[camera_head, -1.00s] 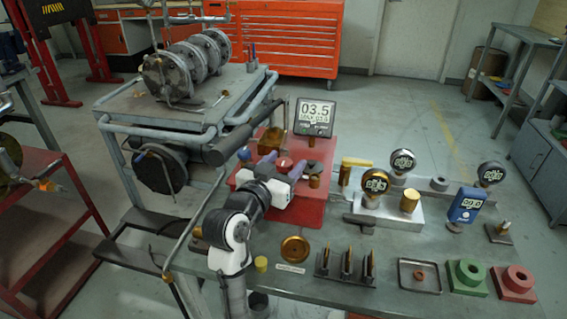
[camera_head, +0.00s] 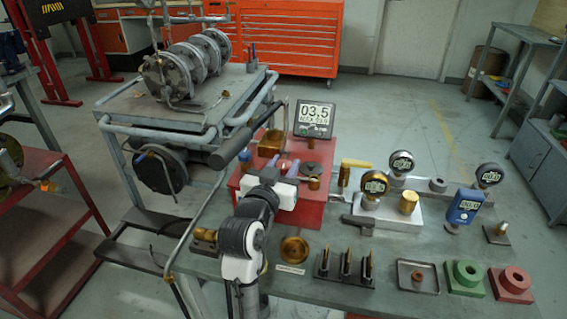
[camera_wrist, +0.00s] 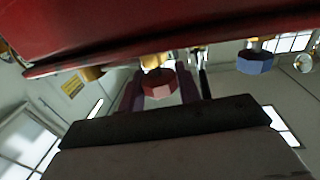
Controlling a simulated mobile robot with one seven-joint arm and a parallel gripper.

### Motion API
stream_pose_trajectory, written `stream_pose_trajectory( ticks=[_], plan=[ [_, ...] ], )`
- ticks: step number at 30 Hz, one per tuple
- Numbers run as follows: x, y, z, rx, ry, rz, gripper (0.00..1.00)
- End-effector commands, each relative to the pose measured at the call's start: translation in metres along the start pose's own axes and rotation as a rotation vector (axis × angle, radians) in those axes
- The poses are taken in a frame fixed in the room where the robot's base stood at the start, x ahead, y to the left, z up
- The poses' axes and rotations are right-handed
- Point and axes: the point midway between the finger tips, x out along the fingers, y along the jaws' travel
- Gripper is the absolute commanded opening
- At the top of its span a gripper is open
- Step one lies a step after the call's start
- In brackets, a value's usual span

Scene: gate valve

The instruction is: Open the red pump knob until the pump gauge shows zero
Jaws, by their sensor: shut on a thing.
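The pump gauge (camera_head: 315,113) is a dark square display at the back of the red pump block (camera_head: 313,214). It reads about 03.5, with a smaller line below that is hard to read. The red pump knob (camera_wrist: 160,88) shows in the wrist view between two purple fingers. My gripper (camera_head: 282,164) is over the red block in the head view, its fingers shut on the knob. The white gripper body and fingers largely hide the knob in the head view.
A blue knob (camera_wrist: 255,63) is right of the red one in the wrist view. A brass fitting (camera_head: 269,145) and a dark round part (camera_head: 312,168) flank the gripper. Right of the block stands a silver manifold (camera_head: 400,215) with gauges. A brass dish (camera_head: 295,249) lies in front.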

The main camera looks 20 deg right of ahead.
Motion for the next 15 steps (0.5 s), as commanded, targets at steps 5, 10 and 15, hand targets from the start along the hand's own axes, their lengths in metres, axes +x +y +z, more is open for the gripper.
stream_pose_trajectory(
  ticks=[5,10,15],
  plan=[
    [0.0001,0.0031,-0.0024,-0.001,-0.005,-0.120,0.11],
    [0.0004,0.0037,-0.0028,-0.001,-0.005,-0.249,0.11],
    [0.0008,0.0040,-0.0020,0.000,-0.003,-0.372,0.11]
  ],
)
